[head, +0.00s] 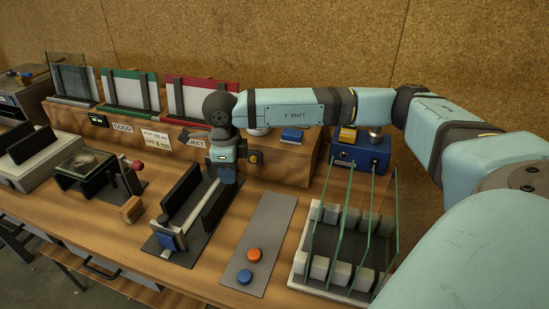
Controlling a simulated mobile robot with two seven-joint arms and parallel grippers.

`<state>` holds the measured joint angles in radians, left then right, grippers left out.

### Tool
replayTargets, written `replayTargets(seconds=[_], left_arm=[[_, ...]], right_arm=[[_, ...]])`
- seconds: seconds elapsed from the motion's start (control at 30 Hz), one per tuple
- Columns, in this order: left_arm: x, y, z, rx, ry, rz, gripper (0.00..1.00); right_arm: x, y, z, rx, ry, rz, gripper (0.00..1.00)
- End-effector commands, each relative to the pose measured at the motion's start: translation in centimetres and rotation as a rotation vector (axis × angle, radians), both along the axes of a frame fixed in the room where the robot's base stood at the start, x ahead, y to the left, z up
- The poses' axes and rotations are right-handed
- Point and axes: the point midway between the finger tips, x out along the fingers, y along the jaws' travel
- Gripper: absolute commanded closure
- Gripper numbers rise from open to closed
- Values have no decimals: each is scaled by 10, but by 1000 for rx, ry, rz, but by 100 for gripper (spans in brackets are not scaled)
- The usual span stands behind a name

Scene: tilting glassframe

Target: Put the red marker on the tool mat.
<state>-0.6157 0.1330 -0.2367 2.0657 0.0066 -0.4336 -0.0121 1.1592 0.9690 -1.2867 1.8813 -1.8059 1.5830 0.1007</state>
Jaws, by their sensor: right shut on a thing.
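My right gripper (228,176) points down at the far end of the fixture with two black upright plates (184,205). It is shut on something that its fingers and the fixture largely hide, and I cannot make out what. I see no red marker that I can identify. A long flat grey mat (272,212), which looks like the tool mat, lies on the bench right of the fixture. An orange round piece (254,255) and a blue one (244,277) stand near its front end. The gripper is behind and left of the mat. My left gripper is out of view.
A rack of upright glass panes (352,225) stands right of the mat. A blue box (361,151) is behind it. Green and red framed panels (130,90) line the back shelf. A device with a red-knobbed lever (137,165) is at left. The mat's middle and back are bare.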

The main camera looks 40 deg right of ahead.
Motion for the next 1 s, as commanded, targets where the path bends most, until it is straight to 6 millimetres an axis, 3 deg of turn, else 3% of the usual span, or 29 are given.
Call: replayTargets(seconds=[0.03, 0.6, 0.8, 1.0], left_arm=[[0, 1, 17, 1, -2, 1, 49], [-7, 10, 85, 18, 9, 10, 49], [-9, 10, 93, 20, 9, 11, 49], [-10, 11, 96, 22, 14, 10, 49]], right_arm=[[-3, -8, 9, -2, 4, -140, 91], [-35, -86, 31, -4, 0, -1769, 91], [-43, -102, 34, -2, -1, -2094, 91], [-45, -106, 20, -4, 1, -2189, 91]])
